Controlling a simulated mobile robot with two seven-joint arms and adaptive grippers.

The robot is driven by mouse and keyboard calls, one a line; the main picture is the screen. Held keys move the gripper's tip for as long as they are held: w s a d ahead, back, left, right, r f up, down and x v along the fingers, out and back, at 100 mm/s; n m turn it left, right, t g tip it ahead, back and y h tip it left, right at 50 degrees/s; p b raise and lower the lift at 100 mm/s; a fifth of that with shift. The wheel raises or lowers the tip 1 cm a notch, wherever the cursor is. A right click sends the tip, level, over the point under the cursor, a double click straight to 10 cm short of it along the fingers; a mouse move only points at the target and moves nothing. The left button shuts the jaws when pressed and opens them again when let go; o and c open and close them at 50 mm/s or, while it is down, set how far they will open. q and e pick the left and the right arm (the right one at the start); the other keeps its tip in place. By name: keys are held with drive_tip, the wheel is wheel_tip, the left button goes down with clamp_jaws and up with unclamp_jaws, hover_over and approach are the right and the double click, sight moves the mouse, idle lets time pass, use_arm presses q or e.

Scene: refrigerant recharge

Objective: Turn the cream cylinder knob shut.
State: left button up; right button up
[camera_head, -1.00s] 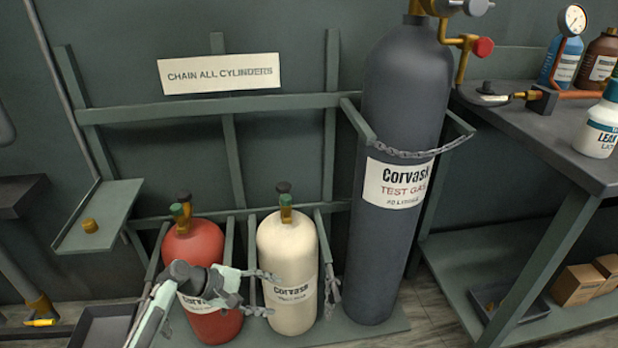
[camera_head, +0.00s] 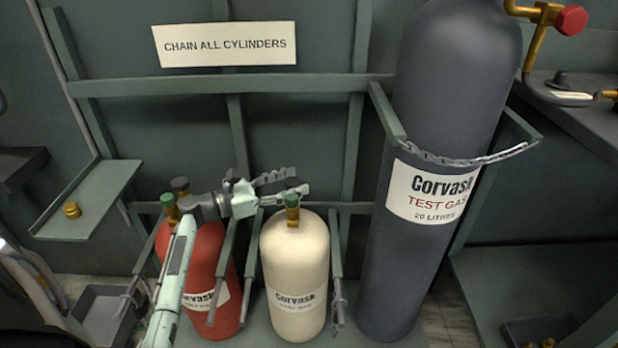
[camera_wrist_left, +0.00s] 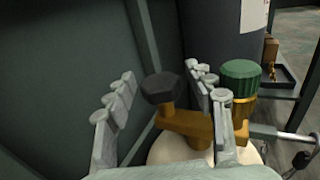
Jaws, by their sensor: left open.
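The cream cylinder (camera_head: 296,262) stands upright in the rack between the red and grey ones. Its brass valve has a green knob (camera_head: 292,200) and a dark knob (camera_wrist_left: 161,88); the green knob also shows in the wrist view (camera_wrist_left: 240,80). My left gripper (camera_head: 284,187) is open at the valve top, reaching in from the left. In the wrist view, the dark knob sits between the two spread fingers with gaps on both sides. The green knob is outside the right-hand finger, close to it. The fingers partly hide the valve in the head view. My right gripper is out of view.
The red cylinder (camera_head: 208,262) stands just left, under my left forearm. The tall grey cylinder (camera_head: 445,110) stands right, behind a chain (camera_head: 460,160). Rack posts flank the cream cylinder. A small shelf (camera_head: 90,205) is at left and a workbench (camera_head: 580,125) at right.

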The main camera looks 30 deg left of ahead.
use_arm(q)
drive_tip(key=shift+x, duration=2.35)
clamp_jaws()
